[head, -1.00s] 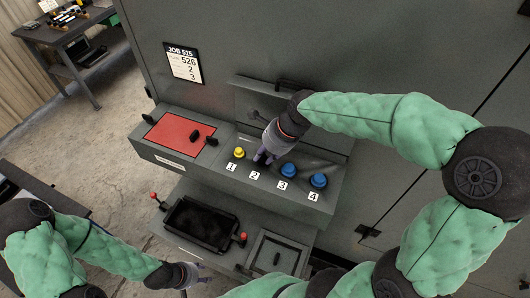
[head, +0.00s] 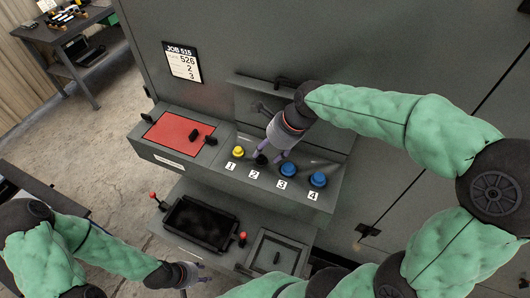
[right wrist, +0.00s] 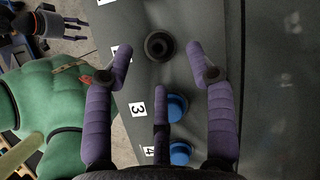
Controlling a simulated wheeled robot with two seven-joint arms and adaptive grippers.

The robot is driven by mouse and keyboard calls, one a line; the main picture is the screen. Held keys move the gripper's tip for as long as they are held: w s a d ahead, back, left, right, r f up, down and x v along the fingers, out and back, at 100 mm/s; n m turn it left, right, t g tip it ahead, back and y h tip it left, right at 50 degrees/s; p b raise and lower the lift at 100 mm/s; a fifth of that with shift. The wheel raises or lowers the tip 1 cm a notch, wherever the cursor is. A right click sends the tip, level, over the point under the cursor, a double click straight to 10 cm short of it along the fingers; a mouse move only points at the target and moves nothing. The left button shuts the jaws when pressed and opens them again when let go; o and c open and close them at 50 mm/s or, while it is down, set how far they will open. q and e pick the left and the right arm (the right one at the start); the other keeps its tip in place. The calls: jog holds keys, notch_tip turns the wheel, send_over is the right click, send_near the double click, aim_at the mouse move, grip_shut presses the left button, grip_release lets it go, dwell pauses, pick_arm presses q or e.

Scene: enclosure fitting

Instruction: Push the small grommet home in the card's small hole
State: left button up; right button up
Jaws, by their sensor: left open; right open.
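The job card (head: 183,63) on the grey cabinet reads JOB 515, with 526, 2 and 3 below. A small black grommet (head: 261,159) is at the position labelled 2 on the sloped panel. It also shows in the right wrist view (right wrist: 159,46), round with a dark centre. I cannot tell how deep it sits. My right gripper (head: 268,154) is open just above it. In the right wrist view its purple fingers (right wrist: 158,55) stand apart on either side of the grommet, with nothing held. My left gripper (head: 190,277) is open and empty at the lower left, away from the panel.
A yellow piece (head: 238,152) is at label 1; blue pieces stand at labels 3 (head: 288,170) and 4 (head: 318,180). A red mat (head: 178,131) with black pieces is left of them. Below are a black tray (head: 203,223) and a square frame (head: 276,259).

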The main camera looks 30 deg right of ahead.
jog(key=shift+v, duration=2.15)
